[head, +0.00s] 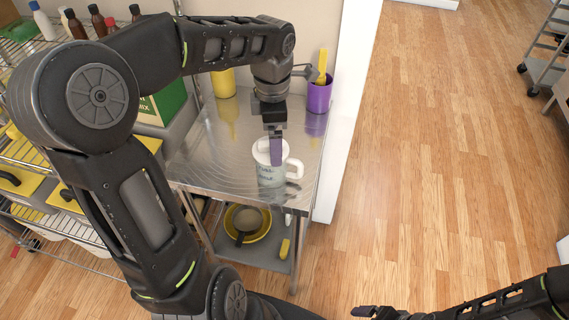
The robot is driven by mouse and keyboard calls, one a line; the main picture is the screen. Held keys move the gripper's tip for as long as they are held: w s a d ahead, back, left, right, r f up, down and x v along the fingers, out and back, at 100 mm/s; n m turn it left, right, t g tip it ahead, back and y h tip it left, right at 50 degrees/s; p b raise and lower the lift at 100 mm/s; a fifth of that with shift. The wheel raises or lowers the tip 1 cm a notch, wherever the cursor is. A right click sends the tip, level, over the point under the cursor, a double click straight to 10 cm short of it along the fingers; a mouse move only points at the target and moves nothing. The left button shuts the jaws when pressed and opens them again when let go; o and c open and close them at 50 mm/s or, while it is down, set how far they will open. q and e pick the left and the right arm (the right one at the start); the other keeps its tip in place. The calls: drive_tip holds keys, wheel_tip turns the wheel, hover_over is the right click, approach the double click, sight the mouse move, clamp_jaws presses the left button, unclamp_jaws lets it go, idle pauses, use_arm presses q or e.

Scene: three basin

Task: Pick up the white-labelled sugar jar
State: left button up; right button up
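A white jar (268,176) with a side handle and dark lettering stands upright on the metal table (225,170). The lettering is too small to read surely. My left gripper (276,152) reaches down from above, and its purple-grey finger overlaps the jar's lid. Only one finger shows clearly, so whether it touches or grips the jar cannot be told. My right gripper (364,311) is low at the bottom edge, over the floor and away from the table; its opening cannot be made out.
A purple cup (319,96) with yellow-handled items stands at the back right of the table. A yellow container (224,84) and a green box (164,104) stand at the back left. Yellow and dark bowls (246,224) sit on the lower shelf. Open wooden floor (440,160) lies right.

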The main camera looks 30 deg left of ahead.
use_arm(q)
drive_tip(key=shift+f, duration=1.35)
drive_tip(key=shift+f+p, duration=0.45)
wheel_tip(320, 180, down, 4)
drive_tip(key=shift+f+p, duration=0.15)
drive_tip(key=shift+p, duration=0.3)
drive_tip(key=c, duration=1.6)
